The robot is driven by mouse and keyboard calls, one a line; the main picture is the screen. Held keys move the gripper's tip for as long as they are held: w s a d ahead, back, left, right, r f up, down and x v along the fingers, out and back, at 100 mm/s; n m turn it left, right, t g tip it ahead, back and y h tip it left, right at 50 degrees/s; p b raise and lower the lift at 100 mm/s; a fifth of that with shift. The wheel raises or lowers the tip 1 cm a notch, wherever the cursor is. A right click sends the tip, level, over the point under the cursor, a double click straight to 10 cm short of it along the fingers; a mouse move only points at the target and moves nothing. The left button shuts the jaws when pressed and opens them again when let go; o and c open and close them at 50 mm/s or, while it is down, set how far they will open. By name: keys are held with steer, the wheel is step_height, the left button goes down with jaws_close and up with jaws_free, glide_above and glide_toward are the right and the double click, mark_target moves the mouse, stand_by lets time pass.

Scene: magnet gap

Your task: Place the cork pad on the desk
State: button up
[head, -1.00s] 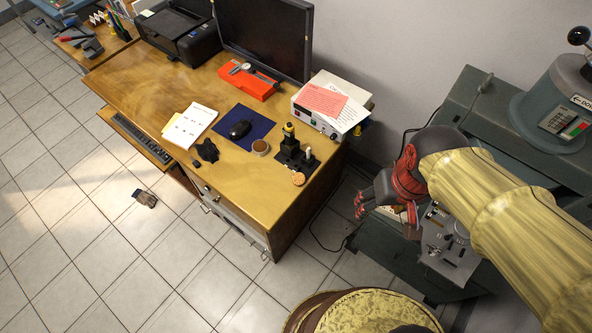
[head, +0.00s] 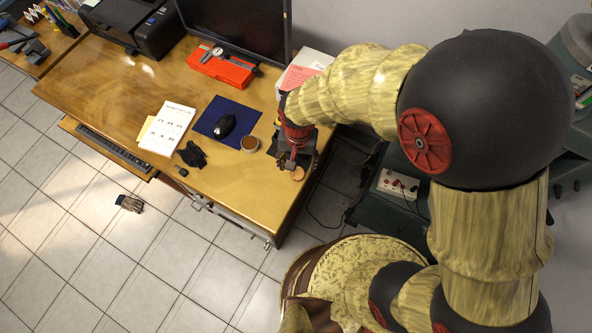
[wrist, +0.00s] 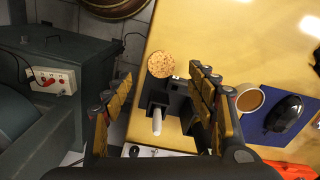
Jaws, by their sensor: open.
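The cork pad (wrist: 161,64) is a round, speckled tan disc near the edge of the wooden desk (wrist: 215,30), at the end of a black fixture (wrist: 170,105) with a white peg. In the head view the cork pad (head: 297,174) shows just below my gripper (head: 291,160), near the desk's right edge. In the wrist view my gripper (wrist: 162,82) is open and empty, with its fingers to either side of the fixture and the cork pad between and beyond the tips. Whether the pad lies flat on the desk or partly on the fixture is unclear. My gripper hides most of the fixture in the head view.
A cup with brown contents (head: 250,143) and a mouse (head: 225,125) on a blue mat (head: 240,112) are left of my gripper. A monitor (head: 238,30) and a red box (head: 222,66) are behind.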

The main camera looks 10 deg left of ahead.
mark_target(297, 172)
step_height(297, 172, down, 7)
steer(key=b, duration=0.3)
steer(key=shift+w+a, duration=0.1)
steer(key=shift+w, duration=0.05)
steer(key=shift+r, duration=0.1)
steer(key=shift+c, duration=0.8)
steer(key=c, duration=0.7)
steer(key=shift+c, duration=0.9)
steer(key=shift+r, duration=0.15)
steer(key=shift+r+p, duration=0.4)
steer(key=shift+r, duration=0.2)
steer(key=s+d+r+p, duration=0.5)
steer(key=s+d+r, duration=0.2)
steer(key=s+r, duration=0.4)
steer(key=shift+s+d+r+p, duration=0.3)
steer(key=shift+s+d+p, duration=0.1)
